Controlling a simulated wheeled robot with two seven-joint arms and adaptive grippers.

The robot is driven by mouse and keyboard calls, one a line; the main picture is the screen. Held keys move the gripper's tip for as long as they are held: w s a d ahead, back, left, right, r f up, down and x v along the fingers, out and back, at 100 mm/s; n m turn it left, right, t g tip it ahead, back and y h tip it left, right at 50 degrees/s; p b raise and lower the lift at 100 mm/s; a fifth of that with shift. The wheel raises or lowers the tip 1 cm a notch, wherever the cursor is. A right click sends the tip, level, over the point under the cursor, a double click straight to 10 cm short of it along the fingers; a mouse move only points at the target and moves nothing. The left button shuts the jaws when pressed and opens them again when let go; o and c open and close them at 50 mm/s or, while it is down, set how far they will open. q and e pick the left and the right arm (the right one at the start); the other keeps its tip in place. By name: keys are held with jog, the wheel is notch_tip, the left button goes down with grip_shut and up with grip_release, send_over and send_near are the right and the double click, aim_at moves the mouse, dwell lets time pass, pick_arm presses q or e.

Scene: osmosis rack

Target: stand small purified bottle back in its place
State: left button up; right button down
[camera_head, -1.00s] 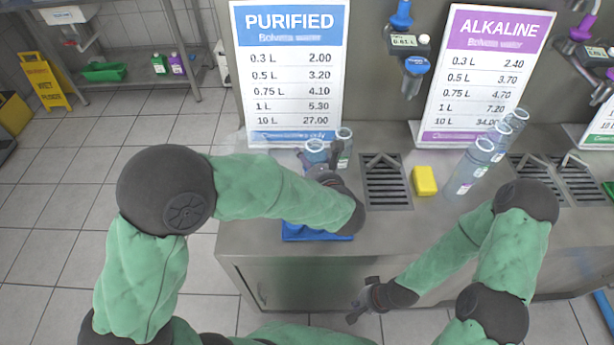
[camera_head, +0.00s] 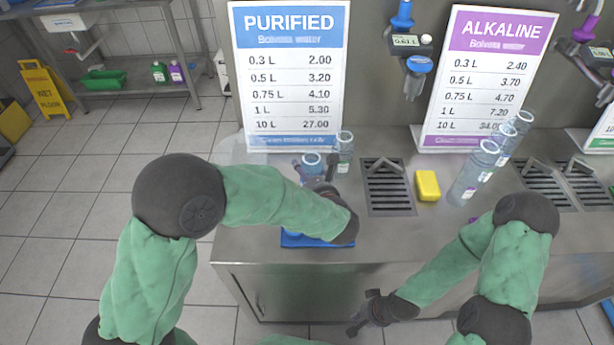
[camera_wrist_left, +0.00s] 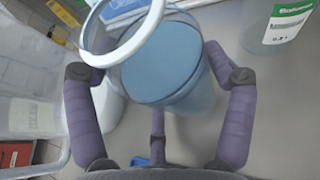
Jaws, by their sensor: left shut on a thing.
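The small purified bottle (camera_wrist_left: 185,60), clear and bluish with a pale ring at its mouth, is between the fingers of my left gripper (camera_wrist_left: 160,95) in the left wrist view. The gripper is shut on it. In the head view this bottle (camera_head: 312,160) shows its mouth above my left gripper (camera_head: 322,187), in front of the PURIFIED sign. My forearm hides its lower part, so I cannot tell whether it touches the counter. My right gripper (camera_head: 368,314) is open and empty, low in front of the counter.
Another clear bottle (camera_head: 345,152) stands close behind on the right; a green label (camera_wrist_left: 290,22) shows on a bottle in the wrist view. A blue mat (camera_head: 305,241) lies at the counter's front edge. A drain grate (camera_head: 388,190), yellow sponge (camera_head: 427,186) and alkaline bottles (camera_head: 470,178) are right.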

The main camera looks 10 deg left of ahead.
pick_arm(q)
jog(key=o, duration=1.4)
jog(key=shift+r, duration=0.1)
jog(key=shift+s+d+r+p, duration=0.1)
jog(key=shift+s+r+p, duration=0.05)
jog(key=shift+p, duration=0.15)
jog(key=shift+p+v, duration=2.2)
jog(key=shift+v, duration=3.65)
